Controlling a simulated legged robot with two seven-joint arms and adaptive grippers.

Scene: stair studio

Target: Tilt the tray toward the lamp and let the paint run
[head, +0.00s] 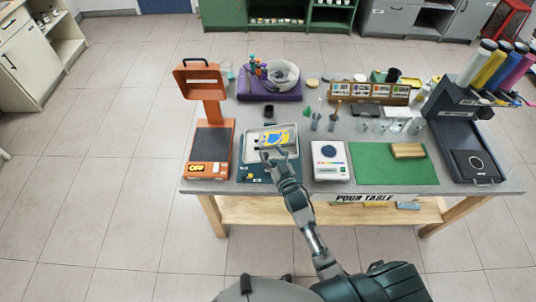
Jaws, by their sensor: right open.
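The shallow silver tray (247,147) lies on the work table, left of its middle, partly over a dark teal mat (252,173). Yellow and blue paint (272,138) lies in the tray. My right gripper (272,156) is open at the tray's near edge and hides part of it. I cannot tell whether it touches the tray. An orange stand with a raised head (199,72), which looks like the lamp, is left of the tray. Its base is marked OFF. My left gripper is not in view.
A white scale (330,160) stands close right of the tray, with a green mat (385,165) beyond. A purple box with a bowl (284,75), a small dark cup (269,110) and several tubes stand behind. A dark rack with colored tubes (465,130) is at far right.

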